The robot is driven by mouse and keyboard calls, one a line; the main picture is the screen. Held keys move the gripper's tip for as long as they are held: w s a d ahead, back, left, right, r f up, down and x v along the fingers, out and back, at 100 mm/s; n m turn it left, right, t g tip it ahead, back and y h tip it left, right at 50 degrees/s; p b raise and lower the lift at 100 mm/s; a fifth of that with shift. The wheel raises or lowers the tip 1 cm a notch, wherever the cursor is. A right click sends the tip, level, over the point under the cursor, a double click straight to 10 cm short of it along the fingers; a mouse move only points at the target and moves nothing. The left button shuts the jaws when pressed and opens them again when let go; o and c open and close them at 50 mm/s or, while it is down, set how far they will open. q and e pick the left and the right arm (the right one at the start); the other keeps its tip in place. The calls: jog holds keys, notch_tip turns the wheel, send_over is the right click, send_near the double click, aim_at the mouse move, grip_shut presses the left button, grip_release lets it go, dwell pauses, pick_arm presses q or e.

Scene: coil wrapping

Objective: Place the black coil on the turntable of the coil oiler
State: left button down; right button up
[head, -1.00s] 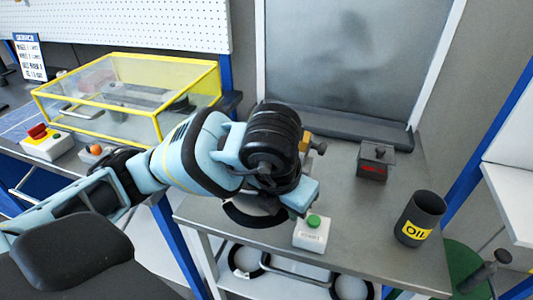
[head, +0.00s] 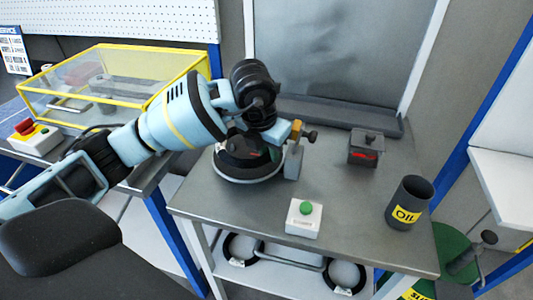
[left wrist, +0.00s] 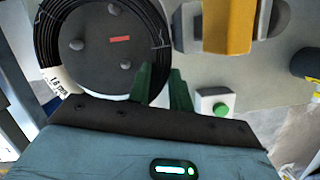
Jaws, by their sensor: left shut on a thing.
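The black coil (head: 247,173) is around the dark turntable disc (head: 238,147) of the coil oiler on the grey bench. In the left wrist view, the coil (left wrist: 47,45) rings the disc (left wrist: 92,45), which has pegs and a red mark. A white label shows on the coil's lower left. My left gripper (left wrist: 166,78) is shut on the coil's near edge, its green fingers close together. I cannot tell whether the coil rests fully down. My right gripper is not in view.
A post with a brass block (head: 296,131) stands close right of the turntable. A green-button box (head: 304,217), a dark lidded box (head: 366,148) and an oil can (head: 409,203) stand on the bench. A yellow-framed clear case (head: 120,75) is left. The bench middle is clear.

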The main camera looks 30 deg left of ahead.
aim_at(267, 165)
pick_arm(q)
jog(key=shift+w+a, duration=0.55)
jog(key=shift+w, duration=0.2)
jog(key=shift+w+a+f, duration=0.15)
jog(key=shift+w, duration=0.05)
jog(key=shift+f, duration=1.6)
jog(key=shift+f, duration=0.1)
jog(key=c, duration=1.3)
grip_release()
jog(key=shift+o, duration=0.2)
jog(key=p+v, duration=0.1)
jog(key=v, duration=1.1)
jog(key=shift+s, duration=0.1)
